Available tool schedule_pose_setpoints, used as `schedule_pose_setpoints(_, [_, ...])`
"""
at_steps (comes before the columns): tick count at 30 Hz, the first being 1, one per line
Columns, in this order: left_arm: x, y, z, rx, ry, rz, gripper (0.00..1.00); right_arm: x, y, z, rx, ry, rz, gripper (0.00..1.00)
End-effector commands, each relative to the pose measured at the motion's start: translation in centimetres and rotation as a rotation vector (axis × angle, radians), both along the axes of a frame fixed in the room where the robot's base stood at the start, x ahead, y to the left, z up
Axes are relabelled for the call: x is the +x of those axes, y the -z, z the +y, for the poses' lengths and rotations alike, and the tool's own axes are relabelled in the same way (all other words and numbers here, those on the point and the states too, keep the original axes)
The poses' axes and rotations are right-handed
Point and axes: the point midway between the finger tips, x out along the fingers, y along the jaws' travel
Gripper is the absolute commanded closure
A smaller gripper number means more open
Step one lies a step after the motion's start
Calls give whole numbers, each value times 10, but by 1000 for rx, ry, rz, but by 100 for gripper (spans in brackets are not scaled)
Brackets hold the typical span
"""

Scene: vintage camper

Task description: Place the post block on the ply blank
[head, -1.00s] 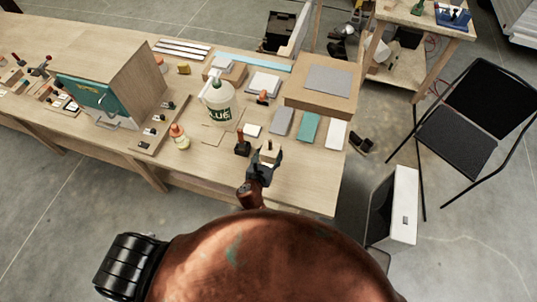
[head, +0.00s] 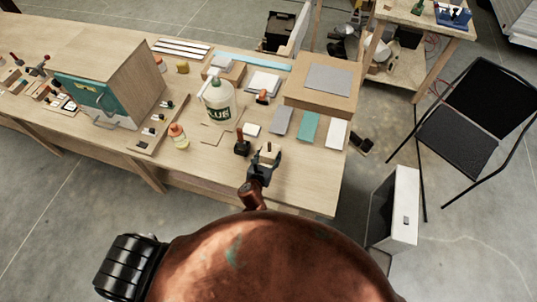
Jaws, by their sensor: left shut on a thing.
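The post block (head: 268,154) is a small pale wooden block held between the fingers of my left gripper (head: 267,162), over the front part of the workbench. The gripper is shut on it and hides its lower part. I cannot tell whether the block touches the bench top. A thin, pale wooden square that looks like the ply blank (head: 211,137) lies flat on the bench, left of the gripper. It blends with the bench top, and the glue bottle stands by its far side. My right gripper is not in view.
A white glue bottle (head: 219,103), a dark-handled tool (head: 242,143) and an orange-capped bottle (head: 179,136) stand near the square. Coloured sample plates (head: 309,128) lie to the right. A teal-fronted cabinet (head: 112,86) stands at left. The bench's front right corner is clear.

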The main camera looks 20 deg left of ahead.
Motion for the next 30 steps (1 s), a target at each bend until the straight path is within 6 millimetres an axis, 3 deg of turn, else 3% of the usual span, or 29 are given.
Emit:
schedule_pose_setpoints(9, [0, 1, 0, 0, 0, 0, 32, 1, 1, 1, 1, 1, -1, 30])
schedule_pose_setpoints(19, [0, -3, 0, -1, 0, 0, 32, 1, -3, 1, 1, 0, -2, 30])
schedule_pose_setpoints(23, [-17, -8, 2, 3, 1, 0, 32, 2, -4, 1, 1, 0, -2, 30])
schedule_pose_setpoints(30, [-64, -28, 2, 1, 2, 1, 32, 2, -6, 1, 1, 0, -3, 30])
